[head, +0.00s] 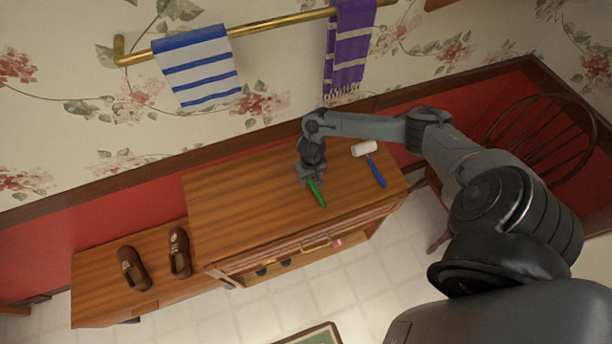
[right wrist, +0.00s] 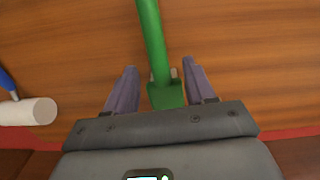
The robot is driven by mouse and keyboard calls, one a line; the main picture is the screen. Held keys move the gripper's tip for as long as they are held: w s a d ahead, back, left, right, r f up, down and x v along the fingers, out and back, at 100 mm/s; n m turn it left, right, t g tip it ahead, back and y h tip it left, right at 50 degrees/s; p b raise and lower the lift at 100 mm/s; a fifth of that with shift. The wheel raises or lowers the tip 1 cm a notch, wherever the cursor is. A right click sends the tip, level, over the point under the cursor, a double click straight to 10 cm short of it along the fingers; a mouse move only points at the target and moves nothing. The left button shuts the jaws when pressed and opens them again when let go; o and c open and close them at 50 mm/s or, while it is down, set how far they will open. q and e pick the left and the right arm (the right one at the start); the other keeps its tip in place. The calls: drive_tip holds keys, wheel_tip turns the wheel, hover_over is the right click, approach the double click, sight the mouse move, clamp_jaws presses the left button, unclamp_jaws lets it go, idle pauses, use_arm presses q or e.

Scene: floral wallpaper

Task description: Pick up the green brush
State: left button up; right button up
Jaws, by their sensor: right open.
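The green brush (head: 316,192) lies on the wooden cabinet top (head: 240,205). In the head view my right gripper (head: 311,181) is over its far end and hides that part. In the right wrist view the green brush (right wrist: 154,50) runs from the top edge down to a wider end between the two fingers. My right gripper (right wrist: 157,84) is open, with one finger on each side of the brush and visible gaps. I cannot tell how high the fingers are above the wood. My left gripper is not in view.
A paint roller with a white head (head: 364,148) and blue handle lies right of the brush. Brown shoes (head: 132,268) stand on a lower wooden surface at left. Striped towels (head: 198,68) hang from a brass rail behind. A dark wooden chair (head: 545,140) stands at right.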

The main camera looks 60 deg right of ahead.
wheel_tip(320, 180, down, 2)
drive_tip(key=shift+f, duration=0.1)
clamp_jaws()
idle(0.4)
